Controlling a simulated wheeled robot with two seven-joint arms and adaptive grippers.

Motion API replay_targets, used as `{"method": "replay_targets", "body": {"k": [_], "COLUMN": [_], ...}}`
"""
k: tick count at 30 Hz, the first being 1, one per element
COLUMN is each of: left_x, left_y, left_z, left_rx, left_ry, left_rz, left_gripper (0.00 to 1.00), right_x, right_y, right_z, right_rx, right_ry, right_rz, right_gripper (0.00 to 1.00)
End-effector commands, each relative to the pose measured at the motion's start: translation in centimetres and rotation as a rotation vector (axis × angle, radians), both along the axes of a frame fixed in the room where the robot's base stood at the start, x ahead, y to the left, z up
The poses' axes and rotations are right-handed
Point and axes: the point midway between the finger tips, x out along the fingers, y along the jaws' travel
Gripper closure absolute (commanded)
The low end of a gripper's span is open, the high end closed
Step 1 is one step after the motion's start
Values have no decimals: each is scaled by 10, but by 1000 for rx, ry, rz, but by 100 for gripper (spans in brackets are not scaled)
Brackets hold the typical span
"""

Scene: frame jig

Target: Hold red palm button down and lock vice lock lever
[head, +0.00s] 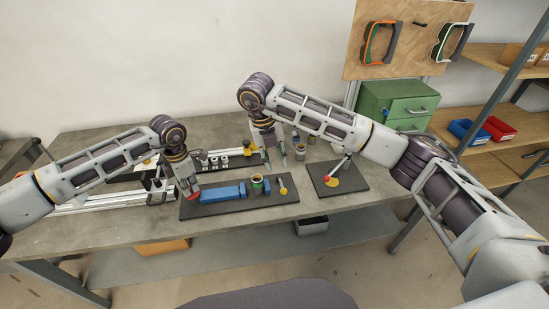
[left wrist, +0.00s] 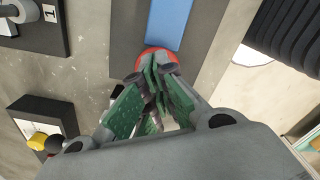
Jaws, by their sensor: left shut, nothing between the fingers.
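The red palm button (head: 195,194) is at the left end of a dark plate, next to a blue block (head: 222,193). My left gripper (head: 190,191) is over it with closed fingertips. In the left wrist view the shut fingers (left wrist: 157,68) cover part of the red button (left wrist: 152,53); whether it is pressed down cannot be told. A short lever with a yellow knob (head: 283,190) stands at the plate's right end; it may be the vice lock lever. My right gripper (head: 276,162) points down behind the plate, its fingers apart and apparently empty.
A second dark plate (head: 350,181) to the right carries a yellow disc and a red-knobbed lever. A rail with several grey pieces (head: 223,160) lies behind. A green cabinet (head: 395,103) stands at back right.

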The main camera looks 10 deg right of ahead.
Motion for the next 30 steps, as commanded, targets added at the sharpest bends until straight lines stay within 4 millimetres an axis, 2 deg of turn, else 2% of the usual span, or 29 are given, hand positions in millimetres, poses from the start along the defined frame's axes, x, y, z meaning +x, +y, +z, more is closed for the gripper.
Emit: {"method": "replay_targets", "body": {"k": [30], "left_x": [3], "left_y": [0], "left_z": [37], "left_rx": [-3], "left_ry": [-10], "left_rz": [2], "left_gripper": [100], "right_x": [0], "right_y": [0], "right_z": [16], "right_rx": [0], "right_ry": [0], "right_rz": [0], "right_gripper": [69]}}
